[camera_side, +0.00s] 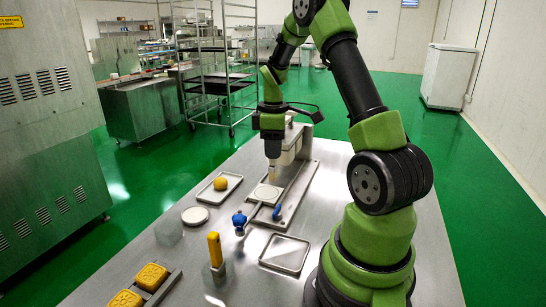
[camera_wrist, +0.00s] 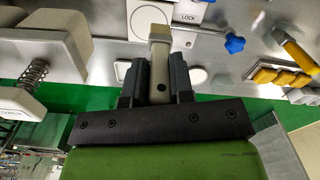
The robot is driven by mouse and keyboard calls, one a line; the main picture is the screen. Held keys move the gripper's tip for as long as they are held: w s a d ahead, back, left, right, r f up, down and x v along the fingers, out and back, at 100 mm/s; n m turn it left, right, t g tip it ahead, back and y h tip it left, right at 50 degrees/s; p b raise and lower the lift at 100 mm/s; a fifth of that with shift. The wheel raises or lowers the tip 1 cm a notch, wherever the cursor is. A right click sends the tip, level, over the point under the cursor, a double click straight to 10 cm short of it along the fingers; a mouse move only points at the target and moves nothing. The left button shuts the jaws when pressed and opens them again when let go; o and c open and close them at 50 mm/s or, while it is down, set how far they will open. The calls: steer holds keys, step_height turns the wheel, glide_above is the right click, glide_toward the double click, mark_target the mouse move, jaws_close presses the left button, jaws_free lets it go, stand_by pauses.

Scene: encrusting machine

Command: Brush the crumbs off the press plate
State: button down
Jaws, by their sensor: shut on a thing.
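The press plate (camera_side: 267,193) is a pale round disc on the base of the press in the side view. In the wrist view the plate (camera_wrist: 151,14) is partly seen at the top, behind the held tool. My gripper (camera_side: 272,150) points down above the plate. It is shut on a beige brush (camera_side: 273,172), whose lower end is at or just above the plate; I cannot tell whether it touches. In the wrist view my gripper (camera_wrist: 158,80) has its dark fingers on both sides of the brush handle (camera_wrist: 159,62). Crumbs are too small to make out.
The beige press body (camera_side: 290,145) stands just behind my gripper. A blue knob (camera_side: 239,221) and blue lever (camera_side: 277,212) are near the plate.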

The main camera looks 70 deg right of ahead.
steer(key=shift+r, duration=1.15)
